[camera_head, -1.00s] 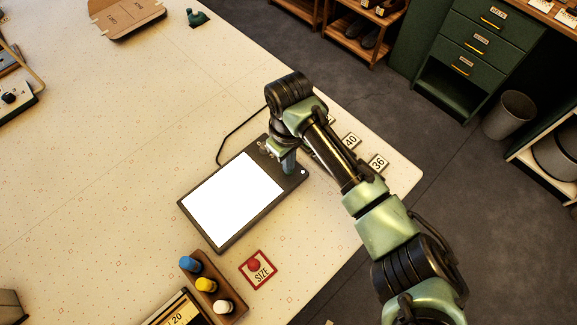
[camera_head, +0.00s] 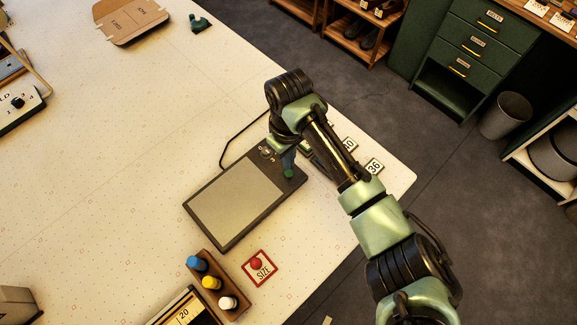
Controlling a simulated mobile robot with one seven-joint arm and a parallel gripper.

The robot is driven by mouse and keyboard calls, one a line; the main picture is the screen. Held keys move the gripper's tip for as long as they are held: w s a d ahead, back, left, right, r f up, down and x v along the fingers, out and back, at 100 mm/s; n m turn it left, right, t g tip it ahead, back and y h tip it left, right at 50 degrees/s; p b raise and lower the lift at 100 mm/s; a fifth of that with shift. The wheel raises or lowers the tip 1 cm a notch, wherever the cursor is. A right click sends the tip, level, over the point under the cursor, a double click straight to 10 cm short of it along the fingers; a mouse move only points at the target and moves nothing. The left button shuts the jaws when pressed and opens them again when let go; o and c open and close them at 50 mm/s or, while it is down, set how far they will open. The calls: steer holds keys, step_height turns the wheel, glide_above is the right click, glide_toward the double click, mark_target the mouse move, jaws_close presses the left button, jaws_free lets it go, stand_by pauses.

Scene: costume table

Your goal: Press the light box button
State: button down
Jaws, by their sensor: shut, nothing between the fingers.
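The light box (camera_head: 236,208) lies flat on the table, a dark-framed panel whose screen is now dull and unlit. Its control strip runs along the upper right end, with a round knob (camera_head: 266,153) near the upper corner.
Number tiles such as 36 (camera_head: 374,166) lie right of the light box, partly behind my arm. The table's left middle is clear.

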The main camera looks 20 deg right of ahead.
steer(key=shift+r+p, duration=1.35)
steer(key=shift+r, duration=0.2)
steer(key=w+a+r+n+t+y+b, duration=0.1)
steer(key=w+a+r+t+b, duration=0.1)
steer(key=w+a+r+t, duration=0.8)
steer(key=w+a+r+t+y+b, duration=0.1)
steer(key=w+a+r+t, duration=0.2)
steer(key=r, duration=0.8)
steer(key=w+a+r+t+y, duration=0.1)
steer(key=w+a+r, duration=0.3)
steer(key=r, duration=0.6)
steer(key=s+a+r+m+t+b, duration=0.1)
steer(key=s+r+t, duration=0.25)
steer(key=r, duration=0.55)
steer(key=s+a+r+t+b, duration=0.1)
steer(key=s+r+t, duration=0.2)
steer(key=s+r, duration=0.35)
steer(key=s+d+r+m+t+h, duration=0.3)
steer(key=s+r+t, duration=0.4)
steer(key=s+r, duration=0.5)
steer(key=shift+s+d+r+m, duration=0.2)
steer(key=shift+d+r+m, duration=0.35)
steer(key=shift+d, duration=0.4)
